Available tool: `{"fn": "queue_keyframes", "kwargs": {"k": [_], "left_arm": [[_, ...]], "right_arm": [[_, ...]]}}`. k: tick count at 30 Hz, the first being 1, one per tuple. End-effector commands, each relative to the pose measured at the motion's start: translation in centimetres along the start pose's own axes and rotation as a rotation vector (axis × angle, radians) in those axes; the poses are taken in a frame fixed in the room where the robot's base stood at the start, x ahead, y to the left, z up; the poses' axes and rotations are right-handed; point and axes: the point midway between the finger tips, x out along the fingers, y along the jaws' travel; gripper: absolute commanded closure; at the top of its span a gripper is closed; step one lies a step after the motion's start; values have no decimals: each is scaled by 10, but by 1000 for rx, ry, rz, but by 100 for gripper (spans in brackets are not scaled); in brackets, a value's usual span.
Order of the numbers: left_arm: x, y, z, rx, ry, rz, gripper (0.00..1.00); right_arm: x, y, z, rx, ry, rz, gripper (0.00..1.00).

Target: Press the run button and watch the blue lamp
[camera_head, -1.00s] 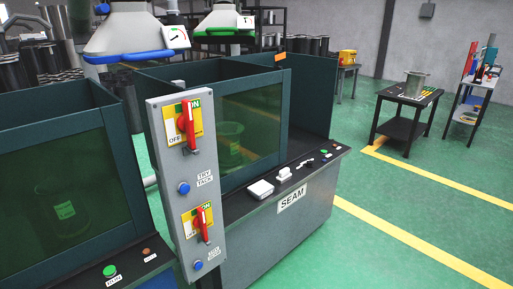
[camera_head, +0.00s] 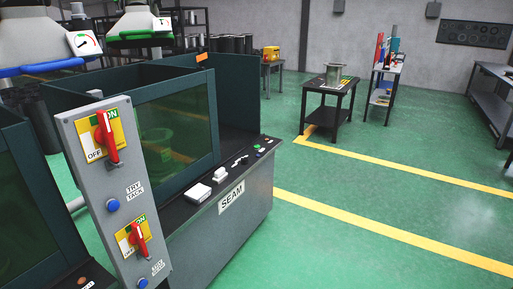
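A grey switch panel (camera_head: 104,180) stands at the left. It carries two red rotary handles, an upper one (camera_head: 106,137) and a lower one (camera_head: 139,241), both upright toward ON. Below each is a round blue lamp or button, one by the "TRY TACK" label (camera_head: 113,205) and one lower (camera_head: 142,283); I cannot tell whether either is lit. A small green button (camera_head: 257,147) sits at the far end of the SEAM bench's black ledge. A brownish button (camera_head: 82,281) shows at the bottom left edge. Neither of my grippers is in view.
The SEAM bench (camera_head: 232,222) has a tinted enclosure (camera_head: 177,125) with a cylinder behind the glass. A black cart (camera_head: 328,100) with a flanged cylinder (camera_head: 334,74) and a tool stand (camera_head: 384,85) stand farther back. Green floor (camera_head: 400,190) with yellow lines is open at the right.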

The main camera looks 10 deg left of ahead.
Motion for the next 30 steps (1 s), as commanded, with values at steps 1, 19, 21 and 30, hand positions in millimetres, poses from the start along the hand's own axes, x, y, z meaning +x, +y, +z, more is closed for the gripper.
{"fn": "queue_keyframes", "kwargs": {"k": [1,19,21,30], "left_arm": [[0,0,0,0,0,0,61],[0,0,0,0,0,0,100],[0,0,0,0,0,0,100],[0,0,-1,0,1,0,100]], "right_arm": [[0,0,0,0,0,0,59],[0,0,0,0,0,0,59],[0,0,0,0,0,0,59],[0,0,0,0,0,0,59]]}}
